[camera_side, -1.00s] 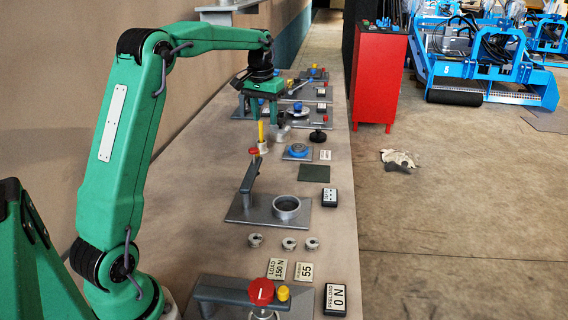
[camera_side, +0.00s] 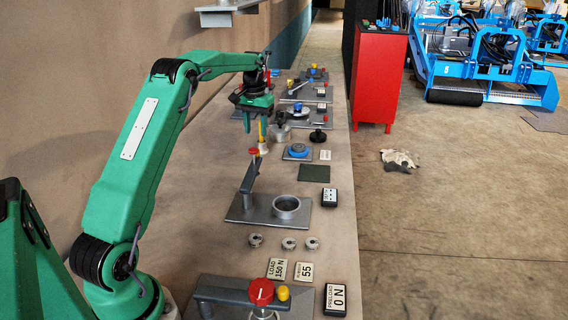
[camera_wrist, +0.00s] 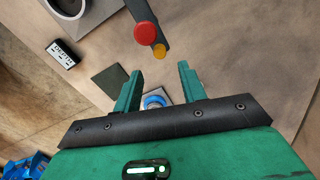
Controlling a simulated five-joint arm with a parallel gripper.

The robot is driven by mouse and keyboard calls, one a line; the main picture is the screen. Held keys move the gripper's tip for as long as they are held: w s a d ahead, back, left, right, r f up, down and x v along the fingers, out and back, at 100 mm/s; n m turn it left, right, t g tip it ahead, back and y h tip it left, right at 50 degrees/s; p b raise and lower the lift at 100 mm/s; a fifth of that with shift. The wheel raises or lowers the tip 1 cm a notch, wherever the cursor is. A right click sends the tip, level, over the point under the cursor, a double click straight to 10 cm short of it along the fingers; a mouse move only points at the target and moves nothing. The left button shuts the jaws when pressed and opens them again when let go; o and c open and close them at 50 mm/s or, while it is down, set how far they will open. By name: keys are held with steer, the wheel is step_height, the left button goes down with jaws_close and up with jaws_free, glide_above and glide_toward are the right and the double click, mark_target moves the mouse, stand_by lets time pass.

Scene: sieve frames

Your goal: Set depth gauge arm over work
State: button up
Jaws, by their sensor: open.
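A grey arm with a red knob (camera_side: 253,151) on its end stands on a grey plate (camera_side: 240,212) in the side view. It points away from the camera, beside an open grey ring (camera_side: 287,207) on the plate and not over it. In the wrist view the red knob (camera_wrist: 145,32) and a smaller yellow-orange knob (camera_wrist: 159,51) sit at the end of this dark arm, with the ring (camera_wrist: 68,8) to the left, cut by the frame. My gripper (camera_side: 256,126) is open and empty, above the bench beyond the red knob. Its fingers (camera_wrist: 159,72) point toward the knobs, apart from them.
A nearer station has a large red knob (camera_side: 261,291). Several small metal rings (camera_side: 289,243) lie between the stations. More fixtures stand at the bench's far end.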

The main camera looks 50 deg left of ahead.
steer(key=shift+f, duration=3.5)
steer(key=shift+c, duration=0.2)
jaws_close()
